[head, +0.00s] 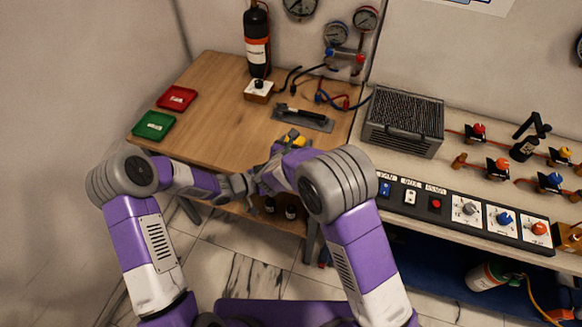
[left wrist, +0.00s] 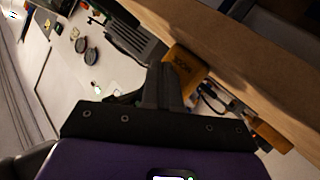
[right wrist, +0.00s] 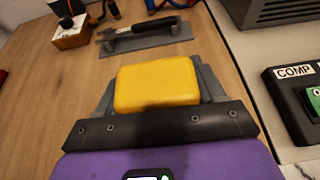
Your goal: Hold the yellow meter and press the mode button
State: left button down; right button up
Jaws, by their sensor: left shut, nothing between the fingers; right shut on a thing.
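The yellow meter (head: 294,139) is above the front part of the wooden table in the head view, partly hidden by my right arm. In the right wrist view my right gripper (right wrist: 157,90) is shut on the yellow meter (right wrist: 155,82), a finger on each side, its plain yellow back towards the camera. My left gripper (left wrist: 165,85) is shut and empty, its fingertips close beside the yellow meter (left wrist: 187,67) in the left wrist view. Whether they touch it I cannot tell. The mode button cannot be made out in any view.
On the wooden table (head: 205,105) lie a red tray (head: 177,97), a green tray (head: 154,125) and a grey plate with a tool (head: 303,118). A black cylinder (head: 257,42) stands at the back. A switch panel (head: 460,210) is on the right bench. The table's middle is clear.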

pick_arm(q)
jog(key=shift+w+d, duration=0.2)
jog(key=shift+w, duration=0.2)
dwell(0.4)
dwell(0.4)
jog(key=shift+s+a, duration=0.35)
jog(key=shift+s, duration=0.5)
jog(key=shift+s+a, duration=0.3)
jog(key=shift+s, duration=0.5)
jog(key=shift+s+a, duration=0.25)
jog(key=shift+s, duration=0.5)
jog(key=shift+s+a, duration=0.3)
jog(key=shift+s, duration=0.5)
pick_arm(e)
jog(key=o, duration=1.3)
